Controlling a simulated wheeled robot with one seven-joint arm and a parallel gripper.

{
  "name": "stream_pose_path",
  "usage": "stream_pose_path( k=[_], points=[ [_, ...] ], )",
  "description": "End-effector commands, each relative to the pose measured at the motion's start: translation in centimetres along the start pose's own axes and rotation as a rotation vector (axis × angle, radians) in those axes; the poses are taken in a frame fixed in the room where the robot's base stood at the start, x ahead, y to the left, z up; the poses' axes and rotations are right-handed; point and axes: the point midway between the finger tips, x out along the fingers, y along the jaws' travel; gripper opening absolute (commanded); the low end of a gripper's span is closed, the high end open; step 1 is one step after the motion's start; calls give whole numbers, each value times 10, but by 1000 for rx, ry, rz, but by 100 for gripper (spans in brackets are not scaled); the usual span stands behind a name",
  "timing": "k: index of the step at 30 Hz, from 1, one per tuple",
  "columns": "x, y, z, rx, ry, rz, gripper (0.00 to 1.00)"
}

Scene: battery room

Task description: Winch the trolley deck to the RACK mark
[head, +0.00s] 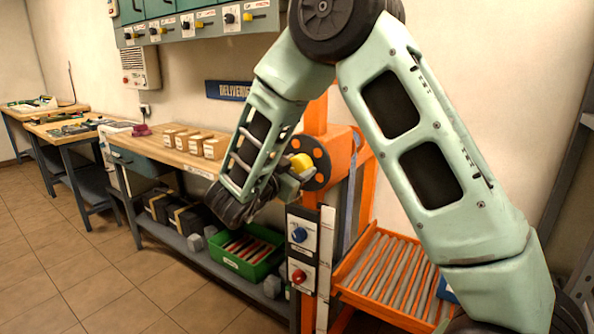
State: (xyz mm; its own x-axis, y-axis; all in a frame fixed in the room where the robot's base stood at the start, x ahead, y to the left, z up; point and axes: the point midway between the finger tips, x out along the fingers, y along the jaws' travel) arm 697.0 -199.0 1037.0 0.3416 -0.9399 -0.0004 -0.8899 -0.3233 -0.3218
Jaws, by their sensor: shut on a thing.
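The orange trolley stands at centre right, with an upright orange mast (316,112) and a roller deck (385,272) low on its right. A dark winch wheel (319,178) with orange spots is on the mast's housing and carries a yellow crank knob (302,162). My gripper (297,172) is at the wheel, shut on the yellow knob. My forearm hides part of the fingers. A pale upright strip (325,262) runs beside the mast. I cannot read a RACK mark on it.
A control panel (300,254) with blue and red knobs stands left of the strip. A wooden workbench (180,150) holds several small boxes, with a green crate (245,258) on its lower shelf. Tiled floor at the left front is free.

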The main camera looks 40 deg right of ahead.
Motion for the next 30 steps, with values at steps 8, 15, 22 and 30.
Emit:
stream_pose_path(
  k=[8,15,22,30],
  points=[
    [0,1,4,219,1,-1,25],
    [0,1,1,247,-1,0,25],
    [0,1,1,246,-1,0,70],
    [-1,0,1,246,0,0,70]
  ],
)
